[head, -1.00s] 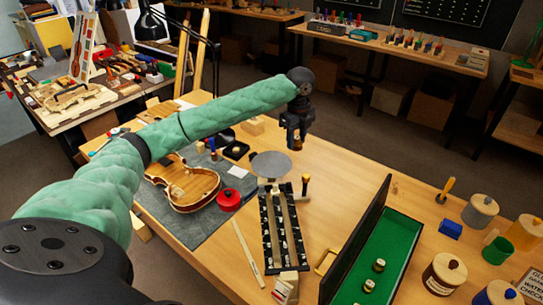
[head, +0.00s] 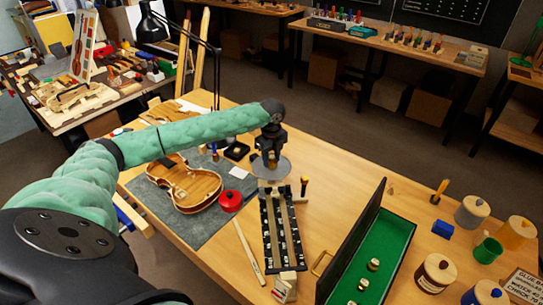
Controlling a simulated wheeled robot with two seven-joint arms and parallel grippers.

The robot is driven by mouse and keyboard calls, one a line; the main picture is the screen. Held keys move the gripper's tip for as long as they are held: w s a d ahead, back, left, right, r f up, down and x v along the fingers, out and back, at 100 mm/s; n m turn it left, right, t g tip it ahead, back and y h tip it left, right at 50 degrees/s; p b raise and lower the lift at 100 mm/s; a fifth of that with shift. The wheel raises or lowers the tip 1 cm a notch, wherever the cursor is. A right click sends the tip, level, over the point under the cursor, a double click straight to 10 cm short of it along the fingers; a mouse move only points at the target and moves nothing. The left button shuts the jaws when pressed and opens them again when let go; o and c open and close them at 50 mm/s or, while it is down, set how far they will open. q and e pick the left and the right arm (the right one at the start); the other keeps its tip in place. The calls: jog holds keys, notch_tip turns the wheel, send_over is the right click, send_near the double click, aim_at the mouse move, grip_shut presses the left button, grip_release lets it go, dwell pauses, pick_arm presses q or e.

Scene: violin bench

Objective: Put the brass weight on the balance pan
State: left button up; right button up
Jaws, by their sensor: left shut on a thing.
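The balance has a round grey pan (head: 284,173) at its far end and a dark beam (head: 268,232) with pale rails running toward me. My left gripper (head: 271,157) is over the pan, fingers pointing down. It is shut on the small brass weight (head: 271,162), which shows between the fingertips. The weight is over the pan; I cannot tell whether it touches it. My right gripper is not in view.
A green-lined case (head: 393,245) with its dark lid raised holds several brass weights right of the balance. A violin body (head: 190,186) lies on a grey mat (head: 215,228) to the left, with a red round tin (head: 230,201) near the balance. Jars stand at right.

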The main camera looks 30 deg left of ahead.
aim_at(272, 156)
pick_arm(q)
jog(key=shift+f, duration=0.2)
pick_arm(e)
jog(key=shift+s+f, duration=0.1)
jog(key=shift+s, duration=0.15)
pick_arm(q)
jog(key=o, duration=1.1)
jog(key=shift+f, duration=0.1)
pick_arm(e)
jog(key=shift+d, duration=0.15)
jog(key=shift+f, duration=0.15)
pick_arm(q)
jog(key=shift+r+b, duration=0.4)
jog(key=shift+r, duration=0.1)
notch_tip(272, 156, up, 2)
jog(key=shift+r+b, duration=0.15)
jog(key=shift+b, duration=0.4)
notch_tip(272, 156, up, 7)
jog(key=b, duration=0.2)
jog(key=shift+r+b, duration=0.2)
jog(key=shift+b, duration=0.15)
jog(key=shift+r, duration=0.8)
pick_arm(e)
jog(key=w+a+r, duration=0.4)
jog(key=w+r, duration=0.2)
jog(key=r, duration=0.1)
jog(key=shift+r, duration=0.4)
